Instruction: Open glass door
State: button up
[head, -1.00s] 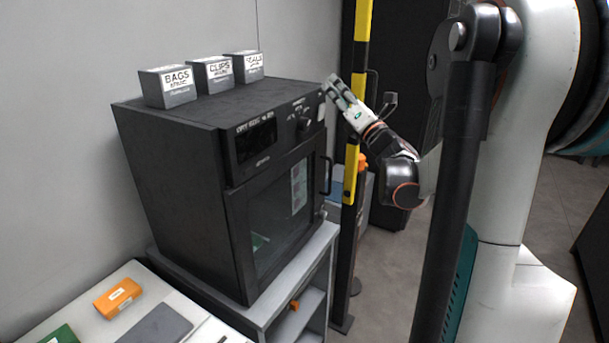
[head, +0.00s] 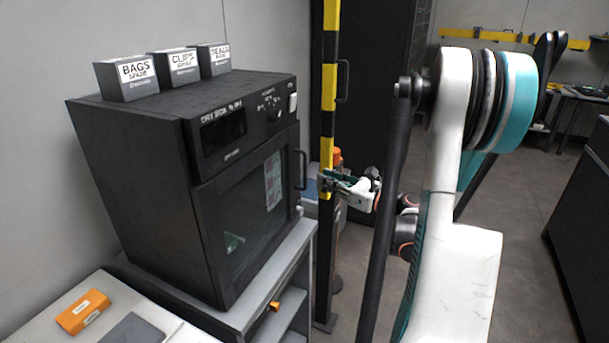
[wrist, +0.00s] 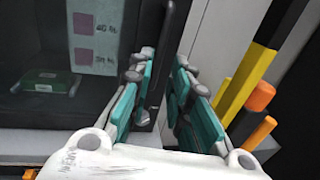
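The dark cabinet's glass door (head: 240,215) is shut in the head view. Its black vertical handle (head: 302,170) is on the door's right edge. My gripper (head: 326,180) is just right of the handle at about its height, with a small gap in the picture. In the wrist view my gripper (wrist: 165,60) has its two teal-padded fingers apart. The handle (wrist: 176,28) shows as a dark bar in line with the gap between them. I cannot tell whether the fingers touch it. The glass (wrist: 50,50) fills the left, with a green item behind it.
Boxes labelled bags (head: 127,80) and clips (head: 175,67), plus a third, stand on the cabinet. A yellow-black post (head: 329,75) stands close behind my gripper. An orange box (head: 83,312) lies on the front-left table. Open floor lies right of the cabinet.

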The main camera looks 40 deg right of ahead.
aim_at(305, 186)
jog(key=w, duration=0.2)
jog(key=w+a+b, duration=0.1)
jog(key=w, duration=0.5)
jog(key=shift+w+a+b, duration=0.2)
jog(key=shift+a+b, duration=0.15)
grip_shut()
